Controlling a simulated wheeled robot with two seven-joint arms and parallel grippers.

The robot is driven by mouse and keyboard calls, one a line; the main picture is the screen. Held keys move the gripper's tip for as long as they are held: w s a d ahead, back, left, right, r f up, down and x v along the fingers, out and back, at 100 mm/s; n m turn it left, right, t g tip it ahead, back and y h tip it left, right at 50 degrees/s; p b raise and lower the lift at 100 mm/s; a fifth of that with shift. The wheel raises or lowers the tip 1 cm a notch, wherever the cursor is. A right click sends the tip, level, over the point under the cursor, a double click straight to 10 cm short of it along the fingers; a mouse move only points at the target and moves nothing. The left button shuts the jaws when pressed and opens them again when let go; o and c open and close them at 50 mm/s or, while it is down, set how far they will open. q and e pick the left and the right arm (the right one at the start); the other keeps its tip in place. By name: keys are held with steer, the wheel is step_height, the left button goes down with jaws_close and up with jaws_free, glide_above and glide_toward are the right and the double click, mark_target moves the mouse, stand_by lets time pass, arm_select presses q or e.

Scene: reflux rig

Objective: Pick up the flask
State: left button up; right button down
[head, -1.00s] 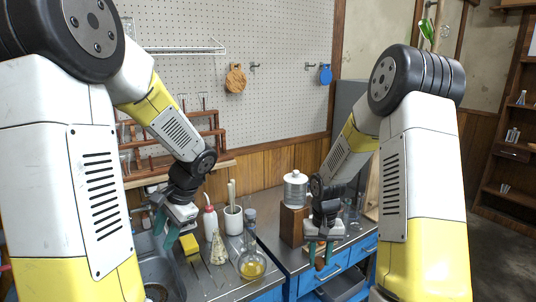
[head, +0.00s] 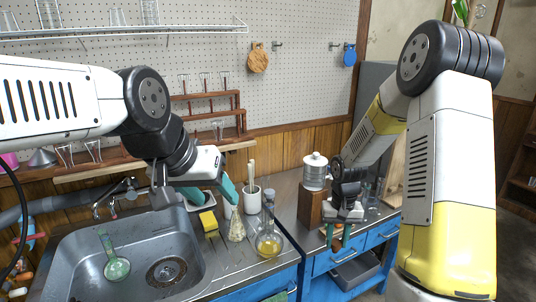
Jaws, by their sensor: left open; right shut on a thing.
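A round-bottom glass flask (head: 268,244) with amber liquid stands on the steel counter near its front edge, right of the sink. A conical flask (head: 236,229) with pale contents stands just left of it. My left gripper (head: 214,194) is open and empty, with teal fingers, above and left of both flasks, near the sponge. My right gripper (head: 335,236) is shut on a small brownish thing, mostly hidden by the fingers, over the counter right of the flasks.
A sink (head: 115,255) with a green-tinted glass vessel (head: 116,267) in it lies at left.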

arm_select(q)
steer(key=w+a+f+n+t, duration=0.1)
steer(key=w+a+f+n, duration=0.15)
steer(key=w, duration=0.65)
steer(key=w+a+f+n, duration=0.1)
steer(key=w+a+n, duration=0.15)
steer(key=w, duration=0.65)
steer(key=w+a+f+n+y, duration=0.3)
steer(key=w+a+f, duration=0.3)
steer(key=a+f, duration=0.3)
steer(key=w+a+f+n+y, duration=0.3)
steer(key=w+a+f, duration=0.4)
steer(key=a+f, duration=0.15)
steer(key=n+g+y, duration=0.2)
steer(key=n+y, duration=0.1)
steer(key=y, duration=0.6)
glide_toward(114, 258)
steer(key=w+a, duration=0.1)
steer(key=a, duration=0.1)
steer(key=x, duration=0.6)
steer(key=shift+s+f, duration=0.1)
steer(key=shift+f, duration=0.35)
steer(key=shift+x, duration=3.1)
steer(key=shift+r, duration=0.15)
steer(key=shift+c, duration=0.2)
